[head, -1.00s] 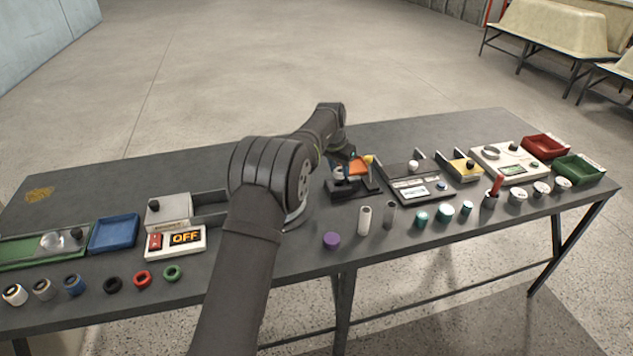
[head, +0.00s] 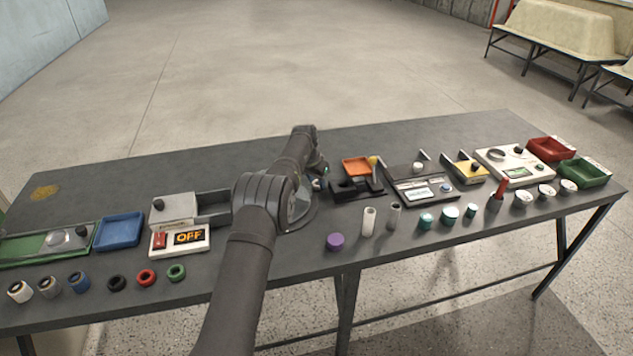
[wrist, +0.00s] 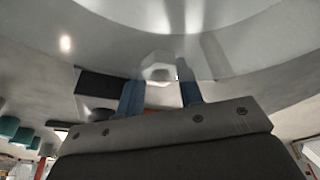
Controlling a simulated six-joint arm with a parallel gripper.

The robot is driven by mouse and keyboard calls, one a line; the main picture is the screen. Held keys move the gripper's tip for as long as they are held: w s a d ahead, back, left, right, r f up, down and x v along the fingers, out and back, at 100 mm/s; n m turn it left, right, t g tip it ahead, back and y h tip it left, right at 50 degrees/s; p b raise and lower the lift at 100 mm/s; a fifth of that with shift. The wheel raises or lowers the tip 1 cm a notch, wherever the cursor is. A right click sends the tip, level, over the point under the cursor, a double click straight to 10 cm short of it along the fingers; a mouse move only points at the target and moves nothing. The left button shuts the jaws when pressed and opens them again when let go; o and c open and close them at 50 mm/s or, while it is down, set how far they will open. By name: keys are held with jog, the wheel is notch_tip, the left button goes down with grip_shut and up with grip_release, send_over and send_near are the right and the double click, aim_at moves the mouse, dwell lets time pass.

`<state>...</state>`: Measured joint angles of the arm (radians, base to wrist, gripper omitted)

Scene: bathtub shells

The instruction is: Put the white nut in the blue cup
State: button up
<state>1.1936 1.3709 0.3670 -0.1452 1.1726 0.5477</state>
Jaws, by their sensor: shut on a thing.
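The white nut (wrist: 158,68) shows in the wrist view as a pale hexagonal piece at the tips of my blue fingers. My gripper (wrist: 160,82) is shut on it. In the head view my gripper (head: 319,183) is above the table, left of the orange tray, mostly hidden behind my arm; I cannot make out the nut there. A small blue cup (head: 78,282) stands at the front left of the table, at the right end of a row with a white and a grey one. My gripper is far to its right.
A blue tray (head: 119,231), an OFF switch box (head: 180,239) and black, red and green rings (head: 146,278) are on the left. The orange tray (head: 357,167) and a purple piece (head: 335,242) are near the middle. Several devices and cups fill the right. The back of the table is mostly clear.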

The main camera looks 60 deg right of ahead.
jog(key=shift+f, duration=0.2)
jog(key=o, duration=0.7)
jog(key=shift+o, duration=0.4)
jog(key=v, duration=1.2)
jog(key=shift+r, duration=0.15)
